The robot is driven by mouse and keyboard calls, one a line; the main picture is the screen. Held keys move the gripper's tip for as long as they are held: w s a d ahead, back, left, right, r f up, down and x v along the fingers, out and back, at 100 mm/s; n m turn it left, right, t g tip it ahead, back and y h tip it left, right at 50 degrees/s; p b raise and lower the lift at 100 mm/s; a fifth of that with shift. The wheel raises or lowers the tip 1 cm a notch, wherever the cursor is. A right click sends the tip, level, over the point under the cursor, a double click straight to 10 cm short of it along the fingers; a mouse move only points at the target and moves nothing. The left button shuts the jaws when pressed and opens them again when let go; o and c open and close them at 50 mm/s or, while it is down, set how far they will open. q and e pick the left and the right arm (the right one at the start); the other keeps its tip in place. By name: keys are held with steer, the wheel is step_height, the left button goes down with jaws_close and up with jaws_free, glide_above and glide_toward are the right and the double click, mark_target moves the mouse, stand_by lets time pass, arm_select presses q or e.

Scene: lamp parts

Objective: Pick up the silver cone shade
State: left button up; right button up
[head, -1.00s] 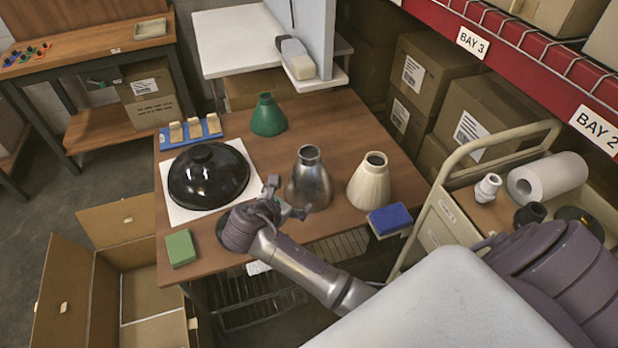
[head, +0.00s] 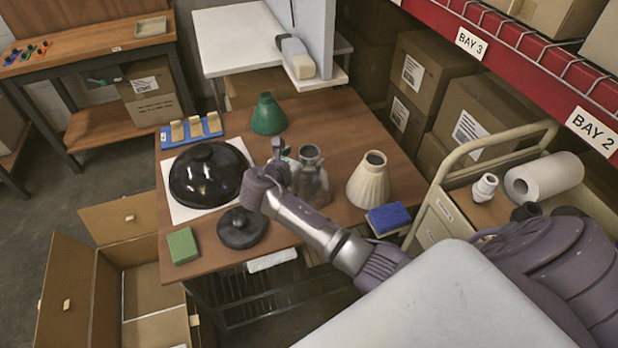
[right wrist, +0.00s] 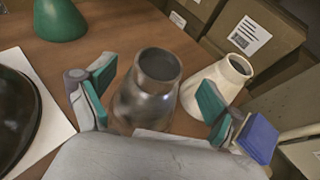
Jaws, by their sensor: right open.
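The silver cone shade (head: 316,185) stands upright on the wooden table, narrow open neck up, partly hidden by my right gripper in the head view. My right gripper (head: 289,158) is over the table at the shade's left side. In the right wrist view the shade (right wrist: 152,88) shows between the two spread green-padded fingers (right wrist: 156,102), with visible room on both sides. The gripper is open and holds nothing. I cannot tell how deep the fingers are relative to the shade. My left gripper is not in view.
A cream ribbed shade (head: 370,182) stands close right of the silver one, with a blue block (head: 390,217) in front. A green cone shade (head: 268,115) stands behind. A glossy black dome (head: 207,175) and a dark round base (head: 242,229) are on the left, near a green block (head: 182,245).

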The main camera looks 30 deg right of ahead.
mark_target(307, 153)
steer(key=x, duration=0.4)
steer(key=shift+w+d+f, duration=0.1)
jaws_close()
stand_by(0.3)
